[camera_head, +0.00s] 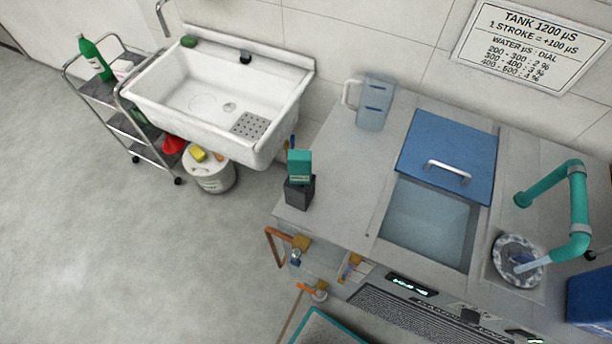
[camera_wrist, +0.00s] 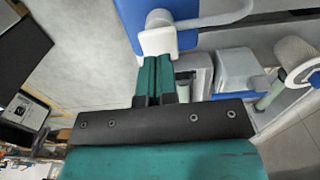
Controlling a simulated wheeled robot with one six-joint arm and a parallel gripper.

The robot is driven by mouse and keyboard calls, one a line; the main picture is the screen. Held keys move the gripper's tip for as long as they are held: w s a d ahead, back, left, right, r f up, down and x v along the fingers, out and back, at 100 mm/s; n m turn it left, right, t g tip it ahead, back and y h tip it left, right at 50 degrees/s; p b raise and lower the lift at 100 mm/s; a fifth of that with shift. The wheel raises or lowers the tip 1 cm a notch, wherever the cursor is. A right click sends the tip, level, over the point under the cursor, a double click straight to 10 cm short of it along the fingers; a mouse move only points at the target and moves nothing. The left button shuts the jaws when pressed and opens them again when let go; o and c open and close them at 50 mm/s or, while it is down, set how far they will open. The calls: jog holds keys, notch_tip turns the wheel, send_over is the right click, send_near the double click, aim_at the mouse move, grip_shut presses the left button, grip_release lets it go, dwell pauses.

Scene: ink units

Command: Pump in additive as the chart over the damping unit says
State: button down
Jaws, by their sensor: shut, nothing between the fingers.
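The chart (camera_head: 530,45) on the wall reads tank 1200 µS, 1 stroke = +100 µS, with dial settings of 2, 3 and 4 % by water µS. Below it stands the damping unit (camera_head: 340,215), its blue lid (camera_head: 440,140) at the back and clear water (camera_head: 430,225) in the open tank. A small lit display (camera_head: 410,286) is on its front; its digits are too small to read. In the wrist view my gripper (camera_wrist: 155,65) is shut and empty, its teal fingertips near a white fitting (camera_wrist: 158,38) on a blue part. I cannot tell whether they touch. A pump is not clearly identifiable.
A clear jug (camera_head: 375,105) and a teal device in a black holder (camera_head: 299,192) stand on the unit. A teal pipe (camera_head: 578,205) rises at right. A sink (camera_head: 215,95), trolley (camera_head: 122,125) and white drum (camera_head: 210,178) stand left. The floor at left is clear.

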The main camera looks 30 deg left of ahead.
notch_tip(320, 180, up, 6)
jog(key=p, duration=0.5)
jog(key=shift+a, duration=0.1)
dwell(0.4)
jog(key=s+a+r+n+t+y+b, duration=0.15)
jog(key=a+n+b, duration=0.25)
jog(key=a+n, duration=0.5)
jog(key=s+a+r+n+g+y+b, duration=0.1)
jog(key=s+a+r+n+b, duration=0.25)
jog(key=a, duration=0.95)
jog(key=s+a+n+y+b, duration=0.1)
jog(key=s+a+n+b, duration=0.3)
jog(key=s+a+n, duration=0.6)
jog(key=s+n, duration=0.1)
jog(key=s, duration=0.1)
jog(key=shift+s+a+y, duration=0.15)
jog(key=shift+s+y, duration=0.2)
